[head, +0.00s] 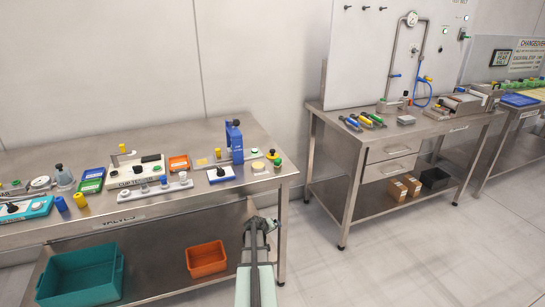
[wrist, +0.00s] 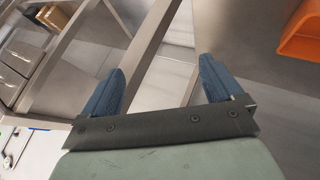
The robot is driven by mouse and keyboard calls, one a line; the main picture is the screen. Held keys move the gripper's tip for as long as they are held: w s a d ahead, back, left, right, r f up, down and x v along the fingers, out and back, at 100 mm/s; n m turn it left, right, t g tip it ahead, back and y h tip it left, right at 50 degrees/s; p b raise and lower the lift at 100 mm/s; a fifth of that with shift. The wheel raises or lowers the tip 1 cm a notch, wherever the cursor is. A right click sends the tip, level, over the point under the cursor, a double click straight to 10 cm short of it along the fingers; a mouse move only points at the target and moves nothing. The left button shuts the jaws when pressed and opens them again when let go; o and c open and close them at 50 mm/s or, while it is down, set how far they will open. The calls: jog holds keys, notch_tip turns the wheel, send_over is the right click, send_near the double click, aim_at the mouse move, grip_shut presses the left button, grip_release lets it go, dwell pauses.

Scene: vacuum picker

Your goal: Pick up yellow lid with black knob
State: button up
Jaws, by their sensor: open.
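A small yellow round piece with a dark knob on top (head: 273,154), which looks like the yellow lid, sits near the right end of the left steel workbench (head: 225,148). It is small in the head view, and the wrist view does not show it. My gripper (head: 258,224) is in front of that bench's right end, apart from the lid and nearer the camera. In the wrist view my gripper (wrist: 158,80) has its two blue fingers wide apart, with nothing between them.
A blue press-like device (head: 234,142), a white-and-blue tray (head: 221,174) and a green-topped piece (head: 277,163) stand close to the lid. An orange bin (head: 206,259) and a teal bin (head: 80,275) are on the lower shelf. Open floor separates the left bench from the right bench (head: 400,134).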

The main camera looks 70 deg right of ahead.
jog(key=s+d+r+m+h, duration=0.1)
jog(key=s+d+r+h, duration=0.2)
jog(key=s+d+r, duration=1.05)
jog(key=s+d+r+n+g+h, duration=0.1)
jog(key=s+d+r, duration=0.2)
jog(key=d+r, duration=0.4)
jog(key=s+d+r+n+h, duration=0.2)
jog(key=s+d+r, duration=0.2)
jog(key=d+r, duration=0.35)
notch_tip(320, 180, up, 15)
jog(key=n+t+y, duration=0.1)
jog(key=n+y, duration=1.4)
jog(key=n, duration=0.5)
send_over(273, 150)
notch_tip(273, 150, down, 13)
jog(key=shift+w+f, duration=0.15)
jog(key=shift+f, duration=0.05)
